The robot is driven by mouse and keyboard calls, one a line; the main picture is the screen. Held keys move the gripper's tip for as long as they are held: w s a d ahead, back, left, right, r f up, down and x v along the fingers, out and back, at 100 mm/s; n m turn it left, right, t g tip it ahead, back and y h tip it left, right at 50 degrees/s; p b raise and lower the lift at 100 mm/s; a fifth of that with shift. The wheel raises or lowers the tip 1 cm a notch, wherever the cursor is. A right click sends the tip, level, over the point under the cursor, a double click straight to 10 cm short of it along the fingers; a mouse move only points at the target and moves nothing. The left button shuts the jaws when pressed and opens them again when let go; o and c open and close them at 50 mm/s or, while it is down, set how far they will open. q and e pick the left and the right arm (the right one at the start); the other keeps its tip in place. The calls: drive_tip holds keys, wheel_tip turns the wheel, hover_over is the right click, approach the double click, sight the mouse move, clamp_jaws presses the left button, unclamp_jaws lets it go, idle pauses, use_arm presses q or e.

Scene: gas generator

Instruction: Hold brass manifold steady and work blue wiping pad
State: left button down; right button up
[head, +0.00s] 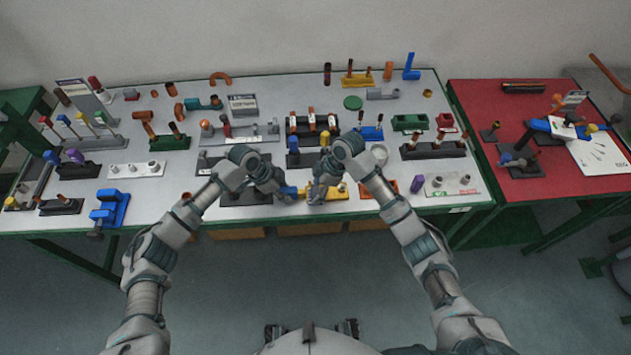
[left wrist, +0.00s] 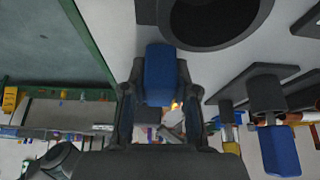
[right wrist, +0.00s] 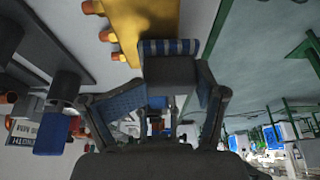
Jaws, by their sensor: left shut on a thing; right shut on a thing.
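The yellow brass manifold (head: 335,192) lies near the table's front edge, with orange ports; it also shows in the right wrist view (right wrist: 145,25). My left gripper (head: 284,192) is at its left end, shut on a blue block-like piece (left wrist: 160,75). This piece lines up with the manifold in the head view, but its join is hidden. My right gripper (head: 317,192) is over the manifold's middle, shut on the blue-and-white striped wiping pad (right wrist: 168,47). The pad is close beside the manifold; whether they touch is unclear.
The grey table (head: 215,85) is crowded with racks and fittings behind both hands. A purple cylinder (head: 417,184) and a light grey plate (head: 450,186) stand to the right. A red table (head: 535,188) adjoins at the right. Floor is open in front.

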drive_tip(key=shift+s, duration=0.85)
drive_tip(key=shift+s+d+r, duration=0.1)
drive_tip(key=shift+s+r, duration=0.1)
drive_tip(key=shift+r, duration=0.35)
drive_tip(key=shift+s+r, duration=0.15)
drive_tip(key=shift+r, duration=3.35)
use_arm(q)
drive_tip(key=c, duration=0.8)
unclamp_jaws()
drive_tip(key=v, duration=1.1)
drive_tip(key=shift+a+r, duration=0.25)
drive_tip(key=shift+r, duration=0.1)
